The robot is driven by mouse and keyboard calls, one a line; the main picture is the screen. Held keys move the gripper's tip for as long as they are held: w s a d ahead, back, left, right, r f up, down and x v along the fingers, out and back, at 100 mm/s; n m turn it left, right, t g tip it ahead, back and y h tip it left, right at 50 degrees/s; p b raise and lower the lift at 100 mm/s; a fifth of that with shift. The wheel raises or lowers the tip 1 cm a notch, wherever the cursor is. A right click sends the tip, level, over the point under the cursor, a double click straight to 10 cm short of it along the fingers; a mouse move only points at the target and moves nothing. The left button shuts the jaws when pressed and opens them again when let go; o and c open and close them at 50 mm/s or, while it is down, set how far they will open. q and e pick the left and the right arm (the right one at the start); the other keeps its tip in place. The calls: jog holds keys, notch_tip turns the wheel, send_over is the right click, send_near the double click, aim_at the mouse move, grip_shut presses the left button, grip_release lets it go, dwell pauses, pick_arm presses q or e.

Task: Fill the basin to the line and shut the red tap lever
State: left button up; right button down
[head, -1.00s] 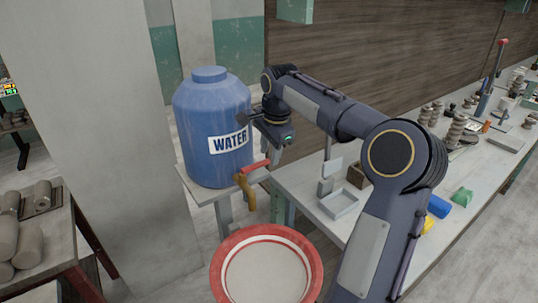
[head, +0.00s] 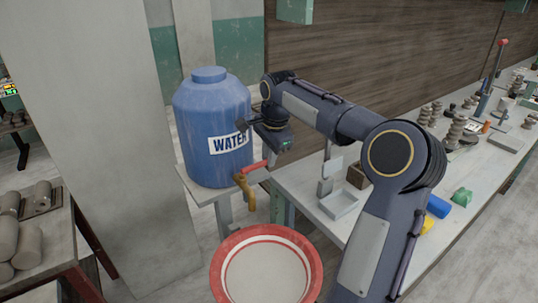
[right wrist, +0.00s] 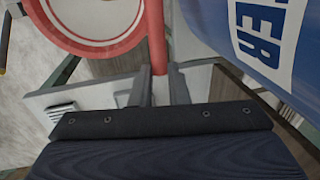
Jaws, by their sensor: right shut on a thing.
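The blue water barrel (head: 212,110) with its WATER label stands on a small stand. Its brass tap (head: 247,192) hangs at the front, with the red tap lever (head: 253,166) pointing right and slightly up. My right gripper (head: 270,158) is at the lever's right end. In the right wrist view, the red lever (right wrist: 157,35) runs between its two fingers (right wrist: 158,88), which are shut on it. The basin (head: 222,262), with a red rim and pale inside, sits below the tap. I cannot make out its water level or any stream. My left gripper is out of view.
A long workbench (head: 300,188) on the right carries a grey tray (head: 339,204), a blue block (head: 438,207), a green piece (head: 462,196) and several clay stacks. A rack with clay rolls (head: 28,240) stands at the left. A pale pillar (head: 105,110) rises behind it.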

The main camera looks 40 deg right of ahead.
jog(key=s+m, duration=0.1)
jog(key=s+a+m+b, duration=0.1)
jog(key=m, duration=0.1)
jog(key=s+m+h, duration=0.1)
jog(key=m, duration=0.1)
jog(key=shift+s+a+b, duration=0.25)
jog(key=shift+a+b, duration=0.05)
jog(key=shift+b, duration=0.05)
jog(key=c, duration=1.4)
grip_release()
jog(key=shift+v, duration=3.95)
jog(key=shift+w, duration=0.1)
